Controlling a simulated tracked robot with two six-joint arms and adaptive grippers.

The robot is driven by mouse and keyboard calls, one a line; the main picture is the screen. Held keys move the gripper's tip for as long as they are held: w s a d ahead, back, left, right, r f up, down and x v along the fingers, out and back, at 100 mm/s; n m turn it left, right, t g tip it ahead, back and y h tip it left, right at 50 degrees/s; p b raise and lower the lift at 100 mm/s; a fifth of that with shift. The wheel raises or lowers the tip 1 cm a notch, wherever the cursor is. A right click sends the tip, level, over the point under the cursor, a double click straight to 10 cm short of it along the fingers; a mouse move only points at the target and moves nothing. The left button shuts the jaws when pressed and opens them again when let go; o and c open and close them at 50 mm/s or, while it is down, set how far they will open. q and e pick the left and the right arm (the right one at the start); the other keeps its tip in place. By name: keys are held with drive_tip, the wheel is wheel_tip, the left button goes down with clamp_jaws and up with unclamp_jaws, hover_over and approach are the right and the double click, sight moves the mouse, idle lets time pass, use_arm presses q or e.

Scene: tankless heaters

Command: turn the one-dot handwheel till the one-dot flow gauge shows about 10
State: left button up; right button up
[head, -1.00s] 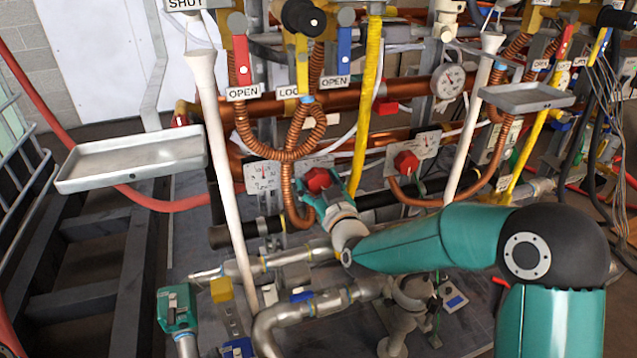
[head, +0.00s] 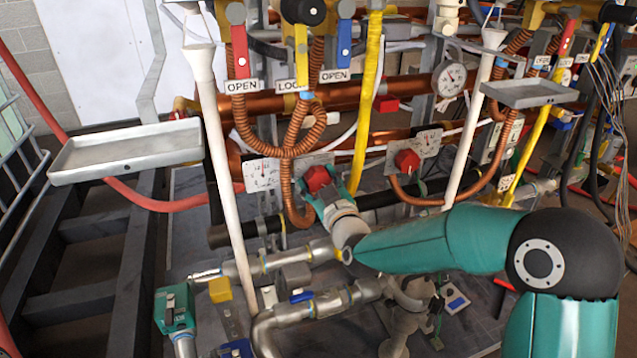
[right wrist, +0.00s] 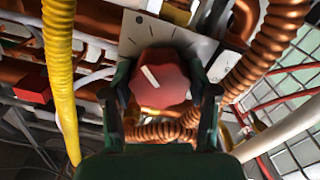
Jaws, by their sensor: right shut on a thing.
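A red handwheel (head: 318,180) sits on a white dial plate at the lower left of the copper pipes. It also shows in the right wrist view (right wrist: 160,80), with a white pointer mark tilted to the upper left. My right gripper (head: 327,190) is shut around it, one finger on each side. A white flow gauge (head: 261,173) is just left of this wheel; its reading and dots are too small to tell. A second red handwheel (head: 407,161) with its own gauge (head: 428,143) is to the right. My left gripper (head: 175,308) is low at the left, away from the wheels; its jaws are unclear.
A yellow hose (head: 366,110) runs down close behind the held wheel. Copper coils (head: 287,150) hang just left of it. Grey trays stand out at left (head: 125,152) and right (head: 528,93). Silver pipes (head: 300,312) lie below my right arm.

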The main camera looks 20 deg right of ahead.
drive_tip(key=o, duration=0.9)
drive_tip(key=shift+a, duration=0.1)
drive_tip(key=shift+c, duration=0.2)
drive_tip(key=shift+s, duration=0.2)
drive_tip(key=s, duration=1.1)
drive_tip(key=shift+s+d, duration=0.2)
drive_tip(key=shift+s, duration=0.1)
drive_tip(key=shift+f, duration=0.1)
